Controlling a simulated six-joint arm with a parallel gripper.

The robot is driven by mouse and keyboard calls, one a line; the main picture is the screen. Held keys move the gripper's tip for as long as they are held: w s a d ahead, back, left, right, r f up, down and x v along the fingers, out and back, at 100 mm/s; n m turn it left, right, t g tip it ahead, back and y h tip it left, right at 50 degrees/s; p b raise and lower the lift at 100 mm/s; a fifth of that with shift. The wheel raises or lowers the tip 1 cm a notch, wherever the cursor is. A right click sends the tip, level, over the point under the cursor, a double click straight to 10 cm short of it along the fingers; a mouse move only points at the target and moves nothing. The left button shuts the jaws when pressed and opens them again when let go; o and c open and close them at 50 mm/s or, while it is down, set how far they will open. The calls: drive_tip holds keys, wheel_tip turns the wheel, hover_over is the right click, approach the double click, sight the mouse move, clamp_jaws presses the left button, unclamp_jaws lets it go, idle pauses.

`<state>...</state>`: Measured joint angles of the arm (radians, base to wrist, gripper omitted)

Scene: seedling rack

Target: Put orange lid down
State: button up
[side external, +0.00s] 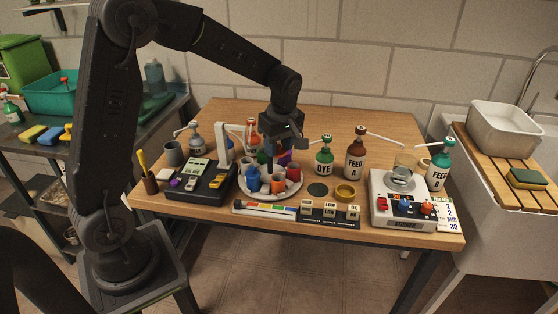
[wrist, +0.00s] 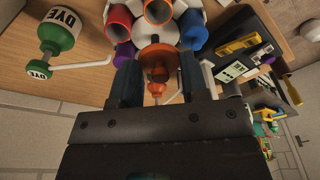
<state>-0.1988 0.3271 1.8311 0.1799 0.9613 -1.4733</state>
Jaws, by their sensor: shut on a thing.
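The orange lid (wrist: 157,65) is a round orange piece between my gripper's two dark fingers in the wrist view. My gripper (wrist: 160,78) is shut on it. In the side view my gripper (side external: 279,157) points down over the back of the round white rack (side external: 254,194), which holds several coloured cups. The lid is not clearly visible there, hidden by the gripper and cups. In the wrist view an orange cup (wrist: 158,10), a red cup (wrist: 118,22) and a blue cup (wrist: 193,28) lie just beyond the lid. I cannot tell whether the lid touches anything beneath it.
A green DYE bottle (side external: 324,160) and a brown FEED bottle (side external: 355,158) stand right of the rack, their spouts sticking out. A dark grey device (side external: 201,184) stands at left, a white stirrer (side external: 398,207) at right. A dark round pad (side external: 317,189) lies bare beside a yellow ring (side external: 346,192).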

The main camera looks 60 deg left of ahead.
drive_tip(key=shift+w+r, duration=0.2)
drive_tip(key=shift+r, duration=0.35)
drive_tip(key=w+d+f, duration=0.4)
drive_tip(key=w+f, duration=0.1)
drive_tip(key=w, duration=0.4)
hover_over(318, 189)
drive_tip(key=f, duration=0.5)
drive_tip(key=shift+d+f, duration=0.2)
drive_tip(key=shift+f, duration=2.45)
drive_tip(key=shift+c, duration=0.2)
drive_tip(key=o, duration=0.9)
drive_tip(key=shift+r, duration=0.1)
